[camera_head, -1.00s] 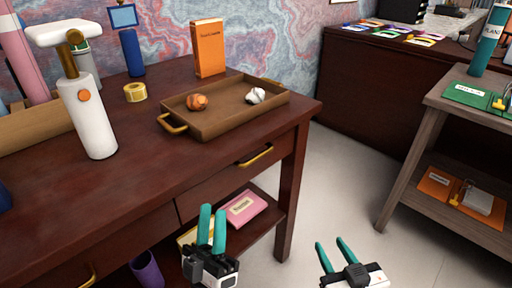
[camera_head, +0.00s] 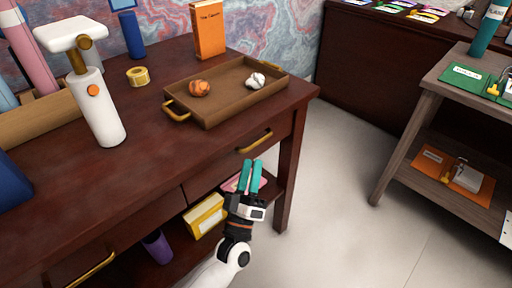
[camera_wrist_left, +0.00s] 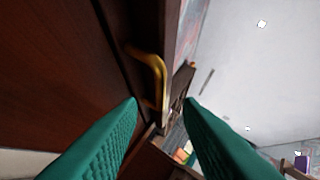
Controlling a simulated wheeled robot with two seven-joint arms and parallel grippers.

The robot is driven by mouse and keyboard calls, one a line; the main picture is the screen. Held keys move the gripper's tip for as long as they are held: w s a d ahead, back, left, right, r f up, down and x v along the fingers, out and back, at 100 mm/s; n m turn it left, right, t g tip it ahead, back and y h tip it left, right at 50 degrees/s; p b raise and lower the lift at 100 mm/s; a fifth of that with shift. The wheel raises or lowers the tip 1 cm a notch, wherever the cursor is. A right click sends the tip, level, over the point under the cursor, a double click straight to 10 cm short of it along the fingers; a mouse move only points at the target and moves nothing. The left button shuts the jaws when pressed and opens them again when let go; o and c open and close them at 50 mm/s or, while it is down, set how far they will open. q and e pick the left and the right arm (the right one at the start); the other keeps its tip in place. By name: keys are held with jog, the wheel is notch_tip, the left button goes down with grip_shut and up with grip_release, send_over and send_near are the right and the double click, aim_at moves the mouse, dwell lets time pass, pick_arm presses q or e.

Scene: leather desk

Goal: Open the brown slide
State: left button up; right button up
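The desk's dark brown right drawer (camera_head: 215,172) has a gold bar handle (camera_head: 255,141) and looks flush with the desk front. A second gold handle (camera_head: 92,270) shows on the left drawer. My left gripper (camera_head: 252,163) has teal fingers pointing up toward the right handle, just below it in the head view, and holds nothing. In the left wrist view the two fingers (camera_wrist_left: 162,100) are apart, with the gold handle (camera_wrist_left: 152,72) ahead and seen roughly between their tips. I see no contact with it. My right gripper is out of view.
Below are a yellow box (camera_head: 205,215), a pink book (camera_head: 236,183) and a purple cup (camera_head: 158,247). Open floor lies right, before a grey shelf (camera_head: 400,140).

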pick_arm(q)
jog(key=x, duration=0.5)
jog(key=shift+w+r, duration=0.15)
jog(key=shift+w, duration=0.15)
grip_shut()
